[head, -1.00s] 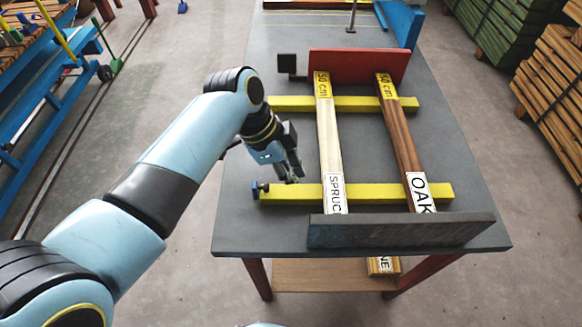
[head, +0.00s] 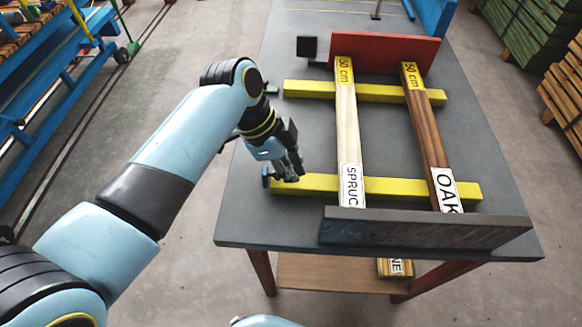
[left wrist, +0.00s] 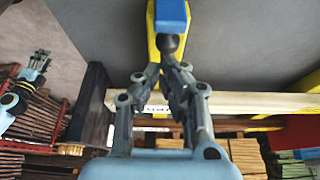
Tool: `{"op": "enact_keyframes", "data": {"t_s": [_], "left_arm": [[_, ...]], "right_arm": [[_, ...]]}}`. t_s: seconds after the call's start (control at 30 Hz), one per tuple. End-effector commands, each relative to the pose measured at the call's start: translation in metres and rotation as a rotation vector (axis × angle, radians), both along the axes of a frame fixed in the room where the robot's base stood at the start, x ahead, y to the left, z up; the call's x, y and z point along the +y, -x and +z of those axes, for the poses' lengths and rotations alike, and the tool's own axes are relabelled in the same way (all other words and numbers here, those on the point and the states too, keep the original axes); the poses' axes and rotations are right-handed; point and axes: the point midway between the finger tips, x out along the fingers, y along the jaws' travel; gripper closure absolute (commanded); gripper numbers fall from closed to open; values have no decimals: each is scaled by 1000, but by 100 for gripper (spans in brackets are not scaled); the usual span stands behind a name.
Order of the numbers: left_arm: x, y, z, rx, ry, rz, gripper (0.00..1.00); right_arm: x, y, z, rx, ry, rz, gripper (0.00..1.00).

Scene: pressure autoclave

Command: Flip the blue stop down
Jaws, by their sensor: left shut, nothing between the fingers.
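The blue stop (head: 266,177) is a small upright piece at the left end of the near yellow bar (head: 410,187). In the left wrist view the blue stop (left wrist: 172,13) is at the top centre, with a dark round knob beside it. My left gripper (head: 290,177) is shut and empty, just right of the stop and over the bar's left end. In the left wrist view its fingertips (left wrist: 163,70) lie just below the knob; I cannot tell whether they touch.
A spruce board (head: 346,130) and an oak board (head: 428,135) lie across both yellow bars. A dark block (head: 425,228) borders the near side, and a red block (head: 385,52) stands at the far side. The grey table's (head: 250,215) left edge is near the stop.

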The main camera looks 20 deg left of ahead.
Motion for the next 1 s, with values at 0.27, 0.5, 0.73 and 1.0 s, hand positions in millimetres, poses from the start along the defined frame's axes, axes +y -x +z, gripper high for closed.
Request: {"op": "enact_keyframes", "data": {"t_s": [0.27,0.5,0.73,1.0], "left_arm": [[1,1,1,-4,16,0,100],[2,1,3,-18,61,0,100],[2,2,5,-28,94,1,100],[2,3,7,-42,146,0,100]], "right_arm": [[-8,0,1,0,9,3,60],[-4,-1,0,-1,4,2,60],[8,-1,-1,-1,-9,-3,60],[3,-1,-2,-2,-4,-1,60]]}}
